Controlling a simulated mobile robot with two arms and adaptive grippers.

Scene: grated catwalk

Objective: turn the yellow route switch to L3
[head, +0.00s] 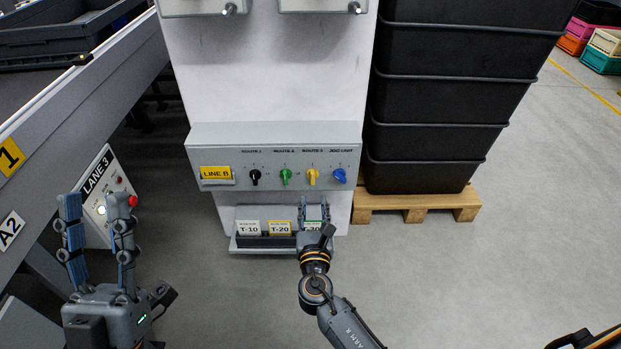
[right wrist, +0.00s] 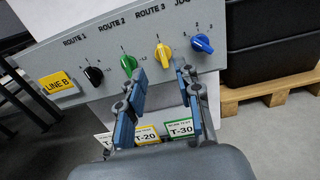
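The yellow switch (head: 312,177) is under the ROUTE 3 label on the grey control panel (head: 225,150). It also shows in the right wrist view (right wrist: 163,55), its handle close to upright on the panel. The small position marks around it are too small to read surely. My right gripper (head: 314,206) is just below and in front of the switch. In the right wrist view its two fingers (right wrist: 160,72) are apart with nothing between them, tips close below the yellow switch. My left gripper (head: 96,203) is open and empty at the lower left, away from the panel.
Black (head: 255,178), green (head: 285,177) and blue (head: 339,176) knobs share the panel; green and blue flank the yellow one. Tags T-10, T-20 and T-30 stand in a holder (head: 245,245) below. Black crates (head: 440,100) on a pallet (head: 415,205) stand right. A conveyor (head: 90,80) runs left.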

